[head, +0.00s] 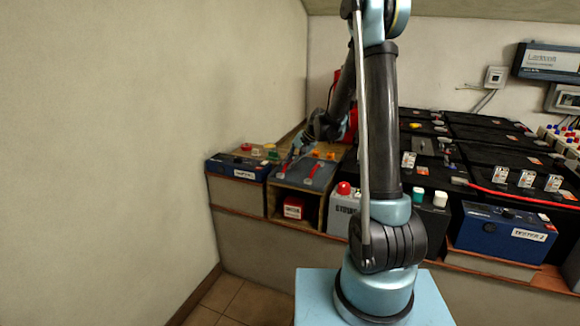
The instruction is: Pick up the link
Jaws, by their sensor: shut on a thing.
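My gripper (294,157) is at the end of my arm, over the grey top (298,175) of the wooden cubby at the left end of the bench. It is small and partly hidden by its own wrist. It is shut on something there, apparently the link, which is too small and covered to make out. Two red strip-like pieces lie on the grey top, one on the left (283,169) and one on the right (312,171), close to my gripper. I cannot tell whether the held thing still touches the surface.
A blue tester (237,167) stands left of the cubby, a red box (293,208) inside it. Small coloured parts (256,152) lie behind. A grey box with a red knob (343,189), black batteries (480,150) and another blue tester (505,232) stand to the right. The wall (150,120) bounds the left.

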